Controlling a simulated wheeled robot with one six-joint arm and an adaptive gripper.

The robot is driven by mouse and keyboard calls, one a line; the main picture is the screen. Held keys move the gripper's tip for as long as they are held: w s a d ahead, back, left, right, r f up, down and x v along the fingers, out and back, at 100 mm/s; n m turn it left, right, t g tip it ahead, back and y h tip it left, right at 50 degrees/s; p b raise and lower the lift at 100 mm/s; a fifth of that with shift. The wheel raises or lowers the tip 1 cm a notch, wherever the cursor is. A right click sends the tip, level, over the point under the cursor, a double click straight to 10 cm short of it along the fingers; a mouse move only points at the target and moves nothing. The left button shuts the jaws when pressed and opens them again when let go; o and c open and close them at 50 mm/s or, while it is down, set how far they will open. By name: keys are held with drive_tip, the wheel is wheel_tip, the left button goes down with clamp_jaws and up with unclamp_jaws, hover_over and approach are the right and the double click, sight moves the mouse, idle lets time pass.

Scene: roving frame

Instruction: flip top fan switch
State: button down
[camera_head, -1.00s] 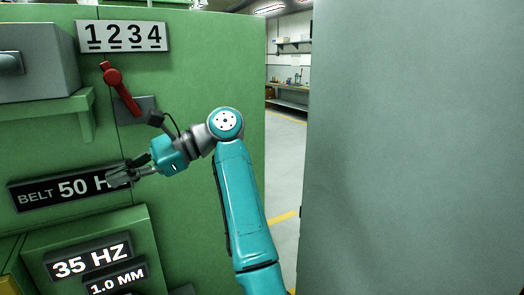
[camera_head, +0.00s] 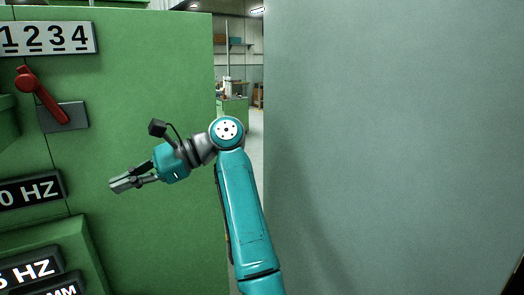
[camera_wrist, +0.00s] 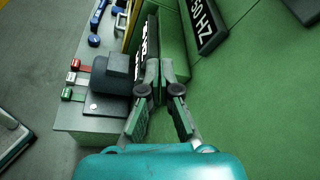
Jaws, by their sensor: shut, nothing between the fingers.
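I cannot pick out a fan switch for certain in either view. In the head view a red lever (camera_head: 40,94) on a grey plate sits on the green cabinet (camera_head: 140,80), below the 1234 sign. In the wrist view a grey box (camera_wrist: 85,110) carries red, white and green switches (camera_wrist: 74,78), with blue handles (camera_wrist: 93,40) beyond. My gripper (camera_head: 115,187) is shut and empty in front of the green cabinet, right of and below the red lever. It also shows in the wrist view (camera_wrist: 158,65), with the switches to its left.
Signs (camera_head: 25,191) ending in HZ are on the green cabinet at left. A large grey panel (camera_head: 390,130) fills the right. A narrow gap between them shows a room with shelves (camera_head: 234,44). In the wrist view open floor (camera_wrist: 35,70) lies at left.

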drive_tip(key=w+d+f+m+t, duration=0.15)
drive_tip(key=d+f+t, duration=0.25)
drive_tip(key=f, duration=1)
drive_tip(key=w+d+f+m+t, duration=0.1)
drive_tip(key=w+d+f+t, duration=0.2)
drive_tip(key=f, duration=1.1)
drive_tip(key=s+d+f+t+h, duration=0.2)
drive_tip(key=s+d+f+t, duration=0.25)
drive_tip(key=d+f, duration=0.5)
drive_tip(key=s+d+f+t+h, duration=0.25)
drive_tip(key=s+d+f, duration=0.35)
drive_tip(key=f, duration=0.7)
drive_tip(key=s+d+f+n+t+h, duration=0.1)
drive_tip(key=s+d+f+t+h, duration=0.15)
drive_tip(key=s+d, duration=0.6)
drive_tip(key=s+d+f+n+t+h, duration=0.1)
drive_tip(key=s+d+f+n+h, duration=0.15)
drive_tip(key=s+d, duration=0.6)
drive_tip(key=s+d+r+n+t+h, duration=0.1)
drive_tip(key=s+d+r+n+h, duration=0.1)
drive_tip(key=s+r, duration=0.6)
drive_tip(key=s+d+r+n+t+h, duration=0.1)
drive_tip(key=s+d+r+n, duration=0.3)
drive_tip(key=s, duration=1.1)
wheel_tip(320, 180, up, 4)
drive_tip(key=shift+f+n+h, duration=0.1)
drive_tip(key=shift+n+h, duration=0.45)
drive_tip(key=shift+n, duration=0.15)
drive_tip(key=shift+t, duration=0.25)
